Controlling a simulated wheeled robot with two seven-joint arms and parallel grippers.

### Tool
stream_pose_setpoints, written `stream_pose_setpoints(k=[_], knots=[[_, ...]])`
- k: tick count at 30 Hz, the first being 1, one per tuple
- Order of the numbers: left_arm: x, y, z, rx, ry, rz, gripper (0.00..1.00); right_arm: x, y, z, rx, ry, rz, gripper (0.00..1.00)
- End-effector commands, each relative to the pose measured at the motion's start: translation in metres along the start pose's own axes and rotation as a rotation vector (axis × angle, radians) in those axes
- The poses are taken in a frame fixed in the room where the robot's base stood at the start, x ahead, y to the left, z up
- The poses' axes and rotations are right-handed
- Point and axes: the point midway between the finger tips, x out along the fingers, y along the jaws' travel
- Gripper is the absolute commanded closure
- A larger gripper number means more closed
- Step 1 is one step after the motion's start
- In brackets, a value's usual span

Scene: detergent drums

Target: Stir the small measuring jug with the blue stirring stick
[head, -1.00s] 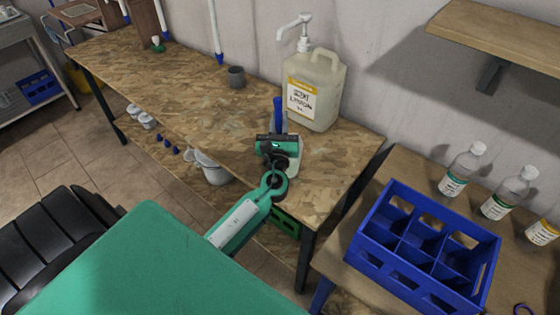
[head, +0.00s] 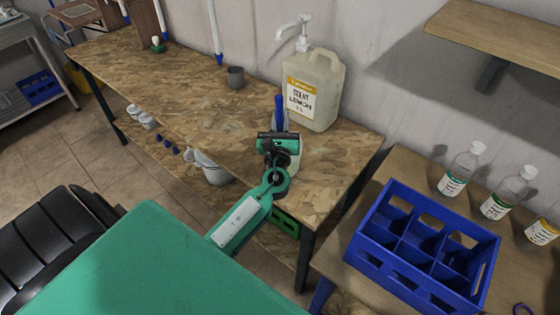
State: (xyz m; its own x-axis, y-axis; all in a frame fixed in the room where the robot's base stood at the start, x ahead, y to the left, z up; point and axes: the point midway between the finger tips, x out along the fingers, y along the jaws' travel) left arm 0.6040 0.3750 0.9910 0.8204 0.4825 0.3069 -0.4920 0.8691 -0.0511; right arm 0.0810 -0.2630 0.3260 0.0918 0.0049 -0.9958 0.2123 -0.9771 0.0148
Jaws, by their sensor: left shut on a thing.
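My left gripper (head: 279,136) is over the right end of the wooden bench, in front of the large lemon scent canister. It is shut on the blue stirring stick (head: 280,112), whose upper part stands upright above the gripper. The lower part of the stick is hidden behind my gripper. A pale, whitish vessel (head: 296,163), likely the small measuring jug, shows only in part behind and beside the gripper. I cannot tell whether the stick's tip is inside it. My right gripper is not in view.
The canister (head: 315,92) with a white pump stands close behind my gripper. A blue crate (head: 372,265) and several bottles are on the lower table at right. The bench's left part is mostly clear.

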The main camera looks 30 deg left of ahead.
Motion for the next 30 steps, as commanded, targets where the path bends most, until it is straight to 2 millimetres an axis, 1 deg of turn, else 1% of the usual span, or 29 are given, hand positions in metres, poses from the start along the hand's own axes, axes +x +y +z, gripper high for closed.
stream_pose_setpoints(k=[6, 10, 30], knots=[[0.0, 0.0, 0.0, 0.001, 0.0, 0.0, 1.0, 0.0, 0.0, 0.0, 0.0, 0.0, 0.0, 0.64], [0.003, 0.0, 0.008, 0.0, -0.001, 0.0, 1.0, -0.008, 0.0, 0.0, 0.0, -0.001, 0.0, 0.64], [0.028, -0.005, 0.086, -0.001, -0.001, 0.0, 1.0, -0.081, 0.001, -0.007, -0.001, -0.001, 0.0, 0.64]])
